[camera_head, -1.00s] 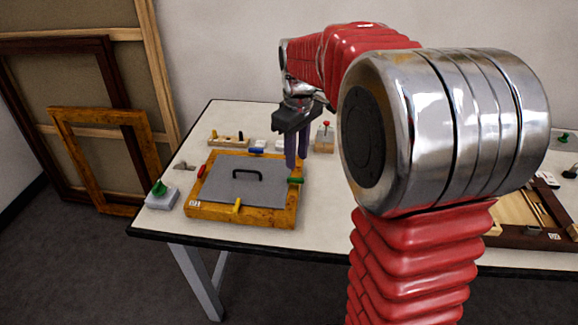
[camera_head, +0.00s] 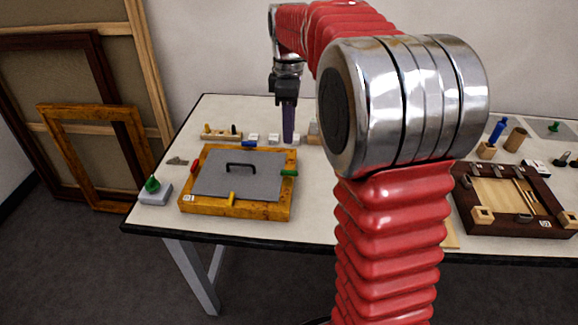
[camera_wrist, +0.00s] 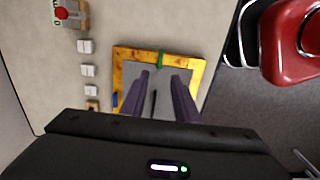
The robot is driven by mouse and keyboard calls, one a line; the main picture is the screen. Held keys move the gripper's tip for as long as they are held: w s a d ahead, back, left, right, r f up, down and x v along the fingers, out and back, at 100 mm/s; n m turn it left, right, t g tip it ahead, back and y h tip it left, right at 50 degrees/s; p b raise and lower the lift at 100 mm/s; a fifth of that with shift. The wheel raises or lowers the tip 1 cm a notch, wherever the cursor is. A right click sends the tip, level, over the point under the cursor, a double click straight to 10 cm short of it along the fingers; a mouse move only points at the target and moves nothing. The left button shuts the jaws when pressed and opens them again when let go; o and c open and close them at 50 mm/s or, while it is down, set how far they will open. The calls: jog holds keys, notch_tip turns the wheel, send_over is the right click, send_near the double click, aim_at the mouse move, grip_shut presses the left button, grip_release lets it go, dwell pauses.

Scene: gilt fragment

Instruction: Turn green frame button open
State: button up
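The green frame button (camera_head: 289,173) lies across the right rail of the gilt frame (camera_head: 262,210), its inner end at the edge of the grey backing panel (camera_head: 225,185). In the wrist view the green button (camera_wrist: 160,59) crosses the rail nearest the top and reaches over the panel. My gripper (camera_head: 288,140) points down above the table, behind and above the green button. In the wrist view its two purple-grey fingers (camera_wrist: 163,78) are apart with nothing between them. The fingertips are clear of the button. How high they are is hard to tell.
Red (camera_head: 194,167), blue (camera_head: 249,143) and yellow (camera_head: 231,198) buttons sit on the other rails. A black handle (camera_head: 240,166) stands on the panel. A green knob on a block (camera_head: 153,185) is at left. A dark frame (camera_head: 515,225) lies at right.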

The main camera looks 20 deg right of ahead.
aim_at(289, 171)
notch_tip(289, 171, down, 14)
jog(key=shift+r, duration=0.1)
dwell(0.6)
jog(key=shift+c, duration=0.7)
grip_shut()
